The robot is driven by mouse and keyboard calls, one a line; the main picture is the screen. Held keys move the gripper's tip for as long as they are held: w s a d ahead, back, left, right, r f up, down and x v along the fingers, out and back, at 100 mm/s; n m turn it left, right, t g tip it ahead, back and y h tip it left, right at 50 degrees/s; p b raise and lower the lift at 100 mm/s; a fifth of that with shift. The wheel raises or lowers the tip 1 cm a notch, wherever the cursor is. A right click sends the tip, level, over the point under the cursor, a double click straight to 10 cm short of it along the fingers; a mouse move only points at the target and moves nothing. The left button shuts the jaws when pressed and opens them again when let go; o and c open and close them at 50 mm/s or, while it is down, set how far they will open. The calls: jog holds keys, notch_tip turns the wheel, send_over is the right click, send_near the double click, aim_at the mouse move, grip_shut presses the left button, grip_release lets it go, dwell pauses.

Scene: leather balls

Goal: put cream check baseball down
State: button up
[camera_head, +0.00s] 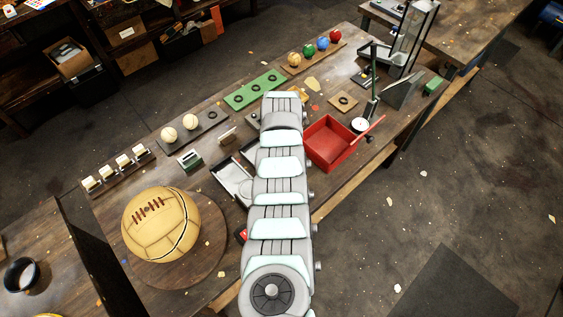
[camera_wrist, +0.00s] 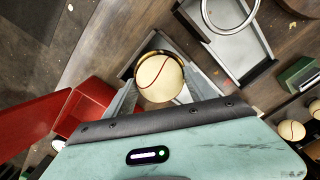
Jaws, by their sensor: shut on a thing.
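In the wrist view my gripper (camera_wrist: 158,88) is shut on a cream baseball (camera_wrist: 160,72) with a red seam. The ball sits between the grey fingers; a check pattern cannot be made out. A dark rim shows around the ball's upper edge. In the head view my arm hides my gripper and the held ball.
A red open box (camera_head: 330,143) stands right of my arm. A grey rack (camera_head: 207,137) holds two cream balls (camera_head: 169,134). A green rack (camera_head: 246,95) has empty-looking rings. A wooden rack (camera_head: 322,52) holds several coloured balls. A large tan laced ball (camera_head: 160,225) rests on a round board.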

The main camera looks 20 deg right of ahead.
jog(key=c, duration=1)
jog(key=shift+r, duration=0.15)
